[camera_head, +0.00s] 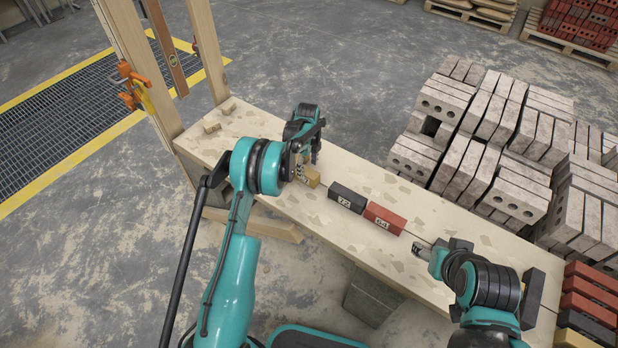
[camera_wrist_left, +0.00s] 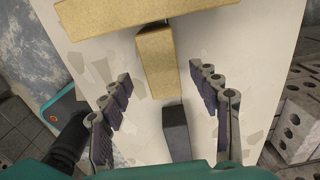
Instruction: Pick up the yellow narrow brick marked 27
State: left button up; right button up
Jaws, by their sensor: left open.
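A yellow narrow brick (camera_head: 312,178) lies on the pale bench, partly hidden by my left gripper (camera_head: 304,160); its number cannot be read. In the left wrist view, a short yellow brick face (camera_wrist_left: 157,65) shows around and just beyond the fingertips of my left gripper (camera_wrist_left: 160,76). The fingers are apart with a gap on both sides of it. A longer yellow brick (camera_wrist_left: 125,15) lies crosswise beyond it. My right gripper (camera_head: 428,251) is over the near right part of the bench; its jaw state is unclear.
A black brick (camera_head: 347,198) and a red brick (camera_head: 384,218), both labelled, lie in a row right of the yellow one. A dark block (camera_wrist_left: 177,132) shows in the wrist view. Grey brick stacks (camera_head: 480,130) stand behind the bench (camera_head: 450,220). A wooden post (camera_head: 207,50) rises at the left.

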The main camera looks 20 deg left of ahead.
aim_at(308, 171)
pick_arm(q)
notch_tip(308, 171, down, 5)
jog(key=shift+w+f+b, duration=0.1)
jog(key=shift+w+b, duration=0.05)
jog(key=shift+b, duration=1.1)
grip_shut()
jog(key=shift+r, duration=0.25)
